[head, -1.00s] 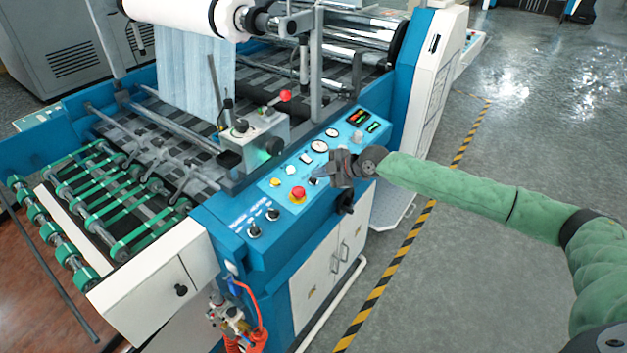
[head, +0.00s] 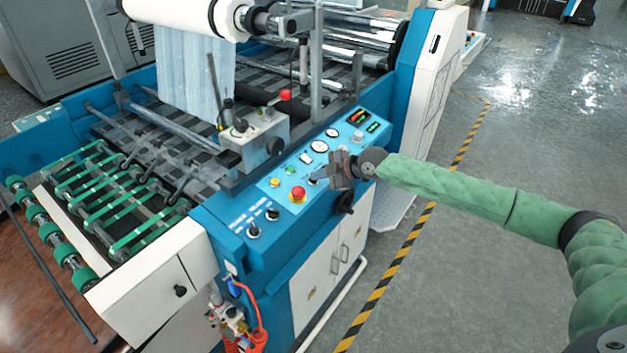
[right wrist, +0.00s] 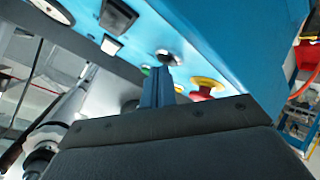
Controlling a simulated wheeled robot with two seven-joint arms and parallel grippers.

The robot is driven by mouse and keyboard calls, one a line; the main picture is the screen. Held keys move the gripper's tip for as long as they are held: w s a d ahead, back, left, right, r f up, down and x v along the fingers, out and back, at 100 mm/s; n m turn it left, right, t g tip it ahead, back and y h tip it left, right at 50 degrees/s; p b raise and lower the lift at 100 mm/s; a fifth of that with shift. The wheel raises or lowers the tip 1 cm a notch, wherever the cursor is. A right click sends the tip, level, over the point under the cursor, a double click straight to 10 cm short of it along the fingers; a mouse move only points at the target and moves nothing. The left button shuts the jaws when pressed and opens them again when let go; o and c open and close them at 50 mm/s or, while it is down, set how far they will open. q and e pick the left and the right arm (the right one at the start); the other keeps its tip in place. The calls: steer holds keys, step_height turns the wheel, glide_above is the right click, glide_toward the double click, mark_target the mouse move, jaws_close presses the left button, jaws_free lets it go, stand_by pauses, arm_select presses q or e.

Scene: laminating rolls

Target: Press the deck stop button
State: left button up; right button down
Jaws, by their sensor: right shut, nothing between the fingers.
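The blue control panel (head: 268,228) slopes along the front of the laminating machine. A red mushroom button on a yellow base (head: 298,193) stands near its middle; it also shows in the right wrist view (right wrist: 205,89). I cannot read which button is labelled deck stop. My right gripper (head: 317,176) is shut and empty over the panel, just right of the red button. In the right wrist view its fingers (right wrist: 158,86) point at the panel beside a dark round control (right wrist: 168,58); I cannot tell whether they touch it. My left gripper is not in view.
Small yellow (head: 275,183) and green (head: 290,170) buttons, gauges (head: 320,147) and a lit display (head: 359,117) share the panel. A red-knobbed control (head: 285,95) stands above the deck. The floor right of the striped line (head: 400,258) is clear.

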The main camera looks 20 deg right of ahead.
stand_by(0.4)
steer(key=shift+s+d+r, duration=0.1)
steer(key=shift+s+r, duration=0.05)
steer(key=shift+r, duration=0.6)
steer(key=shift+p, duration=0.3)
steer(key=r, duration=0.1)
steer(key=r+p, duration=0.1)
steer(key=r, duration=0.1)
steer(key=s+r+p, duration=0.1)
steer(key=r, duration=0.1)
steer(key=shift+d, duration=0.35)
steer(key=shift+w, duration=0.1)
